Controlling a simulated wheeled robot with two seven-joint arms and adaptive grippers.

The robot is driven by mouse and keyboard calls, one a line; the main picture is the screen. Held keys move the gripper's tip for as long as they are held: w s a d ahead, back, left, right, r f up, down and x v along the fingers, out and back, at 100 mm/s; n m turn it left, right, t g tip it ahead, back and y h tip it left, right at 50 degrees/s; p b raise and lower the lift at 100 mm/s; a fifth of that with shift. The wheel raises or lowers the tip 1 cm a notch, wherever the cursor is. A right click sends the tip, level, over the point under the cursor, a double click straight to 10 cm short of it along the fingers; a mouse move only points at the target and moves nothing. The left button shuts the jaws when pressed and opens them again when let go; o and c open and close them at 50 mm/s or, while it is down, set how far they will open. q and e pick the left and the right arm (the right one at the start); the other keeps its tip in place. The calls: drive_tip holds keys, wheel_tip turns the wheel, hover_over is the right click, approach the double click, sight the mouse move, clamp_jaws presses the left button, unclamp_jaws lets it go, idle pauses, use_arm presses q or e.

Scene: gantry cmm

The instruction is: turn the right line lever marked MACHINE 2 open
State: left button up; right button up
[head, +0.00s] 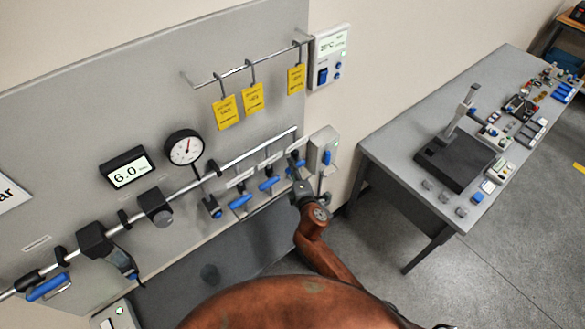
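A row of small blue line levers hangs under a pipe on the grey wall panel. One is at the left (240,201), one in the middle (268,184), and one at the right (298,164) is partly behind my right gripper. Small white labels (240,178) sit above them, but their print is too small to read, so I cannot tell which says MACHINE 2. My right gripper (298,184) is at the right end of the row, close to the rightmost lever; contact and finger opening cannot be made out. My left gripper is not in view.
A pressure gauge (184,148), a 6.0 display (127,170) and yellow tags (252,98) are on the panel (90,90). A grey box (323,147) with a blue part sits right of the levers. A grey table (400,140) stands right, with open floor before it.

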clamp_jaws()
idle(0.4)
